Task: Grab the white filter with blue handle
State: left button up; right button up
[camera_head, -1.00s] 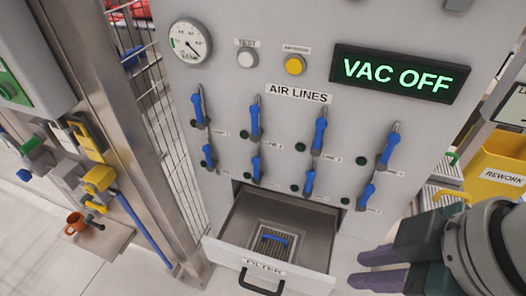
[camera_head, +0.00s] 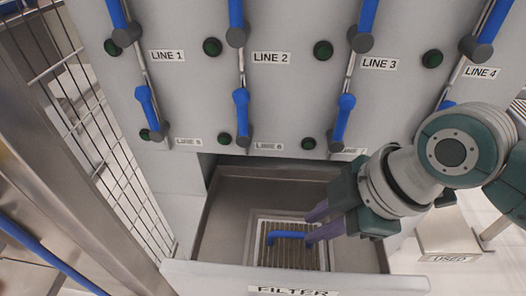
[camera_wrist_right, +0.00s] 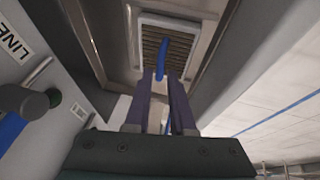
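The filter (camera_head: 268,257) has a pale frame and a slatted grey-brown face, and lies in the open drawer (camera_head: 218,232). Its blue handle (camera_head: 286,236) spans its top; both also show in the right wrist view, the filter (camera_wrist_right: 150,45) and the handle (camera_wrist_right: 161,58). My right gripper (camera_head: 309,226) reaches into the drawer from the right, at the right end of the handle. Its two purple fingers are apart, with the handle's end just beyond or between the tips (camera_wrist_right: 161,80); contact cannot be told. My left gripper is not in view.
The panel above the drawer carries several blue valve levers (camera_head: 340,118) on labelled lines. The drawer's front wall (camera_head: 290,278) is labelled FILTER. A tray labelled USED (camera_head: 450,240) stands at the right. A wire fence (camera_head: 100,130) is at the left.

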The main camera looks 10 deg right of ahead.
aim_at(300, 234)
jog(key=b+x, duration=0.3)
jog(key=x, duration=0.3)
jog(key=shift+f, duration=0.2)
jog(key=shift+r, duration=0.1)
jog(key=shift+c, duration=0.2)
grip_shut()
